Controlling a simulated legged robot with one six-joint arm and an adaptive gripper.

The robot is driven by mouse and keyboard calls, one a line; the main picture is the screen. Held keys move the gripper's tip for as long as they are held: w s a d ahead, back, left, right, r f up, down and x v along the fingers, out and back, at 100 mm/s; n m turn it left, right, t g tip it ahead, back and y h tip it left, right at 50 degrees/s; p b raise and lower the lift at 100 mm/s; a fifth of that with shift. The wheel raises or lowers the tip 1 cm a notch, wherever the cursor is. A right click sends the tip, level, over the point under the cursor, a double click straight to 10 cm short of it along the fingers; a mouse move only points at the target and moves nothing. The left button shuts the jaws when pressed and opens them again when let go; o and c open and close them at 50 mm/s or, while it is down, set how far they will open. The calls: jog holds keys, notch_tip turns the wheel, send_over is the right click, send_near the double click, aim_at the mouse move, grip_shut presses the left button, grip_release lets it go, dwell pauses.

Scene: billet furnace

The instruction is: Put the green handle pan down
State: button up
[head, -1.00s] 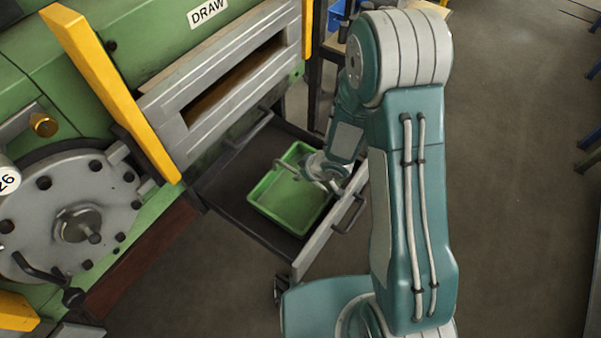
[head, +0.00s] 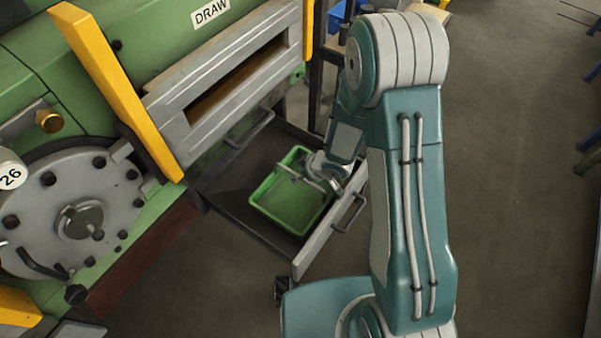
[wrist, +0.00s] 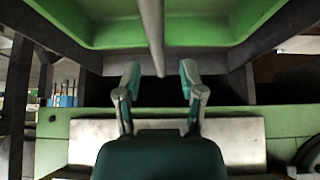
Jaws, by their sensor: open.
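The green pan (head: 287,211) is a shallow rectangular tray lying in the dark pulled-out drawer (head: 233,178) below the furnace opening. A grey bar handle (head: 298,176) spans it. In the wrist view, the pan (wrist: 215,30) fills the top, and its handle (wrist: 152,30) ends between my fingers. My gripper (wrist: 160,76) is open, with a finger on each side of the handle and visible gaps between. In the head view, my gripper (head: 324,172) is over the pan's right side, and the wrist partly hides the pan's edge.
The drawer's light front panel (head: 322,232) has a dark pull (head: 349,214). The green furnace with yellow bars (head: 110,80) and a round grey flange (head: 70,215) stands on the left. Blue bins (head: 338,15) are behind my arm. The floor at right is open.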

jog(key=shift+s+d+f, duration=0.1)
jog(key=shift+s+f, duration=0.3)
jog(key=shift+f, duration=0.05)
jog(key=shift+w+r, duration=0.1)
jog(key=shift+r, duration=0.15)
jog(key=s+d+r+m+t+h, duration=0.1)
jog(key=d+r+m+h, duration=0.1)
jog(key=d+r, duration=0.5)
jog(key=s+d+r+m+t+h, duration=0.1)
jog(key=d+r+m+t+h, duration=0.2)
jog(key=r, duration=0.9)
jog(key=s+d+r+m+h, duration=0.1)
jog(key=d+r+m+h, duration=0.1)
jog(key=d+r, duration=0.55)
jog(key=s+a+r+m+g+y, duration=0.1)
jog(key=s+r, duration=0.3)
jog(key=s, duration=0.4)
jog(key=s+a+r+m+g, duration=0.1)
jog(key=s+a+r+m, duration=0.1)
jog(key=s+a+r, duration=0.2)
jog(key=s, duration=0.3)
jog(key=shift+s+g+y, duration=0.35)
jog(key=shift+g+y, duration=0.05)
jog(key=shift+a+r, duration=0.1)
